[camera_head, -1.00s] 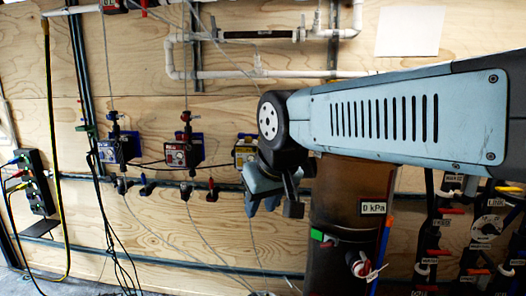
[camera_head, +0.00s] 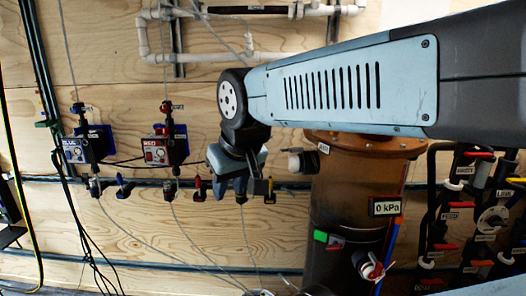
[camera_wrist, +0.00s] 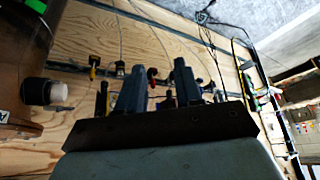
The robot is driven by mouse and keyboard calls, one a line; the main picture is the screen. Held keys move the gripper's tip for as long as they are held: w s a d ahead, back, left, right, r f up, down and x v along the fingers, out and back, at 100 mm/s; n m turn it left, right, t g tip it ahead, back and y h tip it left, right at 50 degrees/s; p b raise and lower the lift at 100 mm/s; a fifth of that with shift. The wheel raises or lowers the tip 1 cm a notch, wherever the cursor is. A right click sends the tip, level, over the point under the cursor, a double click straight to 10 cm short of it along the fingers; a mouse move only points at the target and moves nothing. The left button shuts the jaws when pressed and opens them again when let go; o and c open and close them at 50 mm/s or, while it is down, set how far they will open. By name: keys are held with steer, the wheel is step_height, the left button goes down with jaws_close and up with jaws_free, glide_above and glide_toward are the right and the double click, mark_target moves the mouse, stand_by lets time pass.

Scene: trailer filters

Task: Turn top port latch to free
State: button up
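The brown cylindrical vessel (camera_head: 345,185) stands right of centre, with a rusty flange at its top. A white and black port fitting (camera_head: 300,162) sticks out of its upper left side; in the wrist view this fitting (camera_wrist: 45,92) is at the left.
A "0 kPa" display (camera_head: 385,207) and a lower valve with a red handle (camera_head: 368,267) are on the vessel. Blue (camera_head: 75,150) and red (camera_head: 157,150) regulator boxes hang on the plywood wall. Several labelled valves crowd the right. Hoses and cables hang at the left.

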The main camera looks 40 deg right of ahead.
steer(key=w+d+f+m+g+h, duration=0.1)
steer(key=w+d+f+g+h, duration=0.3)
steer(key=w+d+g+h, duration=0.55)
steer(key=m+g+h, duration=0.2)
steer(key=g+h, duration=0.4)
glide_toward(286, 150)
steer(key=w+d+x, duration=0.1)
steer(key=x, duration=0.6)
steer(key=shift+d+f, duration=0.2)
steer(key=shift+f, duration=0.15)
steer(key=shift+t, duration=0.25)
jaws_close()
